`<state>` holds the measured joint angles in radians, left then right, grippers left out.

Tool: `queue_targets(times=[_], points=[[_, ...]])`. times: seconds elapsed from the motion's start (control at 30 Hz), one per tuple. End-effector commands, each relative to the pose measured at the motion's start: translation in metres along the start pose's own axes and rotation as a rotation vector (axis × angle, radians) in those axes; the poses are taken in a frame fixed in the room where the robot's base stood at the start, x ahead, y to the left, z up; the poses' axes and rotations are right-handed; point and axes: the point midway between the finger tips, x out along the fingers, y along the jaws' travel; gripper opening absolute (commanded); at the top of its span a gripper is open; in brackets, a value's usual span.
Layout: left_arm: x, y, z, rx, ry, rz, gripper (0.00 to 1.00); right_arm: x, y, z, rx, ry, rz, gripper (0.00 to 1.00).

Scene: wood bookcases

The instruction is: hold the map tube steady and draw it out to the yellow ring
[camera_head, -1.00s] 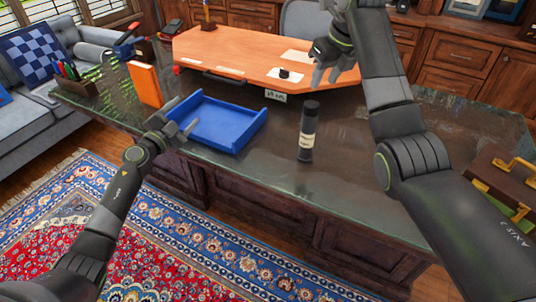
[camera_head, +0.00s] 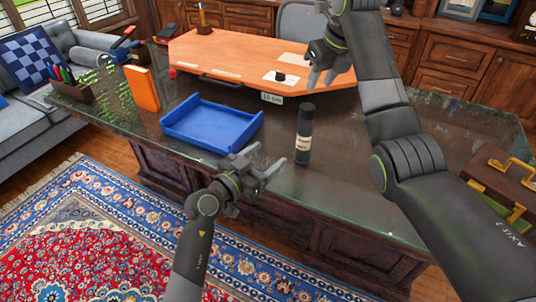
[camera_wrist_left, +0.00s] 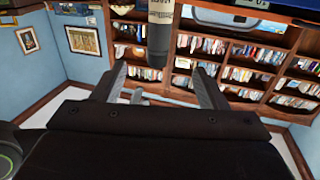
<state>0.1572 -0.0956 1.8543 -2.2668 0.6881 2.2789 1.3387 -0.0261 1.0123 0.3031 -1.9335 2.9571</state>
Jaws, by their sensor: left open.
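The map tube (camera_head: 305,135) is a black cylinder with a cream label. It stands upright on the glass-topped desk, right of the blue tray. My left gripper (camera_head: 270,156) is open and empty, a little left of the tube and nearer the desk's front edge. In the left wrist view the tube (camera_wrist_left: 160,32) shows beyond and between the open fingers (camera_wrist_left: 160,78), apart from them. My right gripper (camera_head: 320,82) is open and empty, above and behind the tube near the orange board. I cannot make out a yellow ring on the tube.
The blue tray (camera_head: 212,127) lies left of the tube. The orange board (camera_head: 235,55) fills the back of the desk, with a "10 cm" tag (camera_head: 272,98) at its front edge. An orange upright block (camera_head: 142,88) and a brown case (camera_head: 500,185) stand at the sides.

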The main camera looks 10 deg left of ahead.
Motion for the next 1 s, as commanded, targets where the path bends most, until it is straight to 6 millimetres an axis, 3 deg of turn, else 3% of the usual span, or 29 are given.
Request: queue_targets(times=[0.17,0.6,1.0], points=[[0.012,0.002,-0.001,-0.016,-0.002,-0.001,0.67,0.0,0.0,0.0,0.0,0.0,0.0,0.36],[0.089,0.002,-0.001,-0.013,-0.003,0.001,0.67,0.0,0.0,0.0,0.0,0.0,0.0,0.36],[0.148,0.002,-0.001,-0.013,-0.003,-0.001,0.67,0.0,0.0,0.0,0.0,0.0,0.0,0.36]])
